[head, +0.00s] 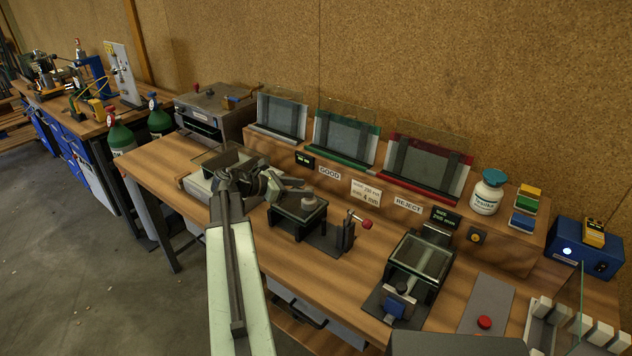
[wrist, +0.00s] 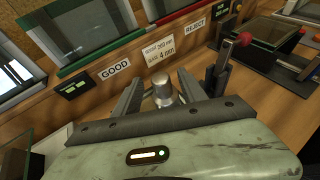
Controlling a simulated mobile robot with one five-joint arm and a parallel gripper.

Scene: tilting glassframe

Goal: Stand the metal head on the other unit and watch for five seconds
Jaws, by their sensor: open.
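The metal head (head: 309,201), a small silvery cylinder, stands on the dark plate of a black unit (head: 298,212) in the middle of the bench. My gripper (head: 303,188) is open at this unit, near the head. In the wrist view the metal head (wrist: 163,90) shows between my two spread fingers (wrist: 158,92), slightly beyond them; I cannot tell whether they touch it. A second unit (head: 420,257), a black frame with a glass-like top, stands to the right with a blue part in front. It also shows at the upper right of the wrist view (wrist: 273,32).
A lever with a red knob (head: 366,225) stands right of the first unit. A raised shelf with GOOD (head: 329,173) and REJECT signs (head: 408,205) and glass panels runs behind. A white bottle (head: 487,191) and blue box (head: 583,249) are further right.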

